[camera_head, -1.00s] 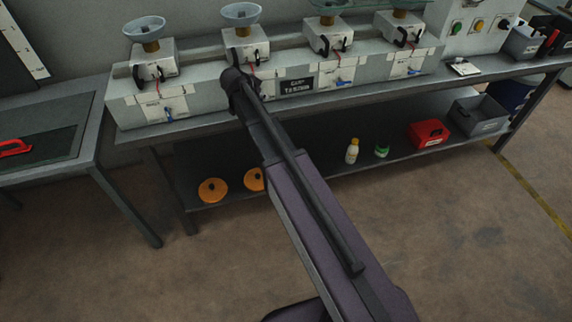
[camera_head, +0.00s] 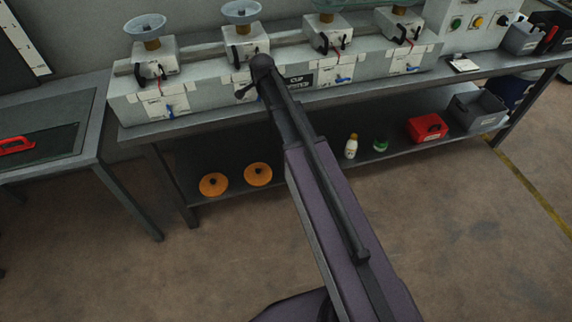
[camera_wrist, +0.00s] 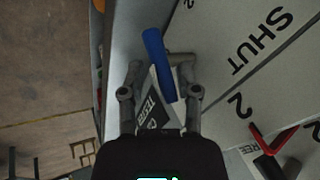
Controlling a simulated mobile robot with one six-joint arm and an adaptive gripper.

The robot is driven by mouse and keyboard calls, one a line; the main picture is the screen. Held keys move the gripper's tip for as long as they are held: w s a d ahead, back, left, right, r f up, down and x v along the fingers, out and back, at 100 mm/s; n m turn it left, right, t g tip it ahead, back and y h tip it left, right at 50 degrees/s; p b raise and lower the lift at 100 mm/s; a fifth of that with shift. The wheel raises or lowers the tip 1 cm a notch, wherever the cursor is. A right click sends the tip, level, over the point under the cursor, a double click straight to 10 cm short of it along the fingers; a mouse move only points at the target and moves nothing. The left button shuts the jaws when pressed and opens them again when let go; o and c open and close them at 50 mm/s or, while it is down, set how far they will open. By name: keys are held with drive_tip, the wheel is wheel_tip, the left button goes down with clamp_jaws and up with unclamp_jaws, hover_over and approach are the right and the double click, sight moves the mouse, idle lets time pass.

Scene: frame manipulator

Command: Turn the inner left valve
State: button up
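The inner left valve, second unit from the left on the bench, shows its white housing (camera_head: 245,44) in the head view. My arm hides its lower front there. In the wrist view a blue lever handle (camera_wrist: 157,62) stands tilted beside a pale panel marked "SHUT" and "2" (camera_wrist: 265,60). My gripper (camera_wrist: 160,72) is open, with one finger on each side of the blue handle. I cannot tell whether either finger touches it. In the head view my gripper (camera_head: 244,91) is small and dark in front of this unit.
Other valve units stand to the left (camera_head: 152,62) and right (camera_head: 328,36), each with a blue lever below. A red-handled part (camera_wrist: 270,140) shows lower right in the wrist view. Orange discs (camera_head: 214,184) lie on the lower shelf.

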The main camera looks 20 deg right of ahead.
drive_tip(key=shift+d+f+m+y, duration=0.1)
drive_tip(key=shift+m+y, duration=0.1)
drive_tip(key=shift+y, duration=0.5)
drive_tip(key=shift+d+f+m+y, duration=0.1)
drive_tip(key=shift+m+y, duration=0.1)
drive_tip(key=shift+y, duration=0.5)
drive_tip(key=shift+s+r, duration=0.2)
drive_tip(key=shift+r, duration=0.3)
drive_tip(key=p+v, duration=1.2)
drive_tip(key=v, duration=0.1)
drive_tip(key=s+a+f+n+g+h+b, duration=0.1)
drive_tip(key=s+f+n+g+b, duration=0.1)
drive_tip(key=s+f+n+b, duration=0.5)
drive_tip(key=s+a+f+n+g+b, duration=0.1)
drive_tip(key=s+f+n+g+b, duration=0.2)
drive_tip(key=s+f+n+b, duration=0.4)
drive_tip(key=s+f+b, duration=0.1)
drive_tip(key=s+f, duration=0.3)
drive_tip(key=s, duration=0.5)
drive_tip(key=shift+a+g+h+b, duration=0.3)
drive_tip(key=shift+a+h+b, duration=0.1)
drive_tip(key=shift+r, duration=0.1)
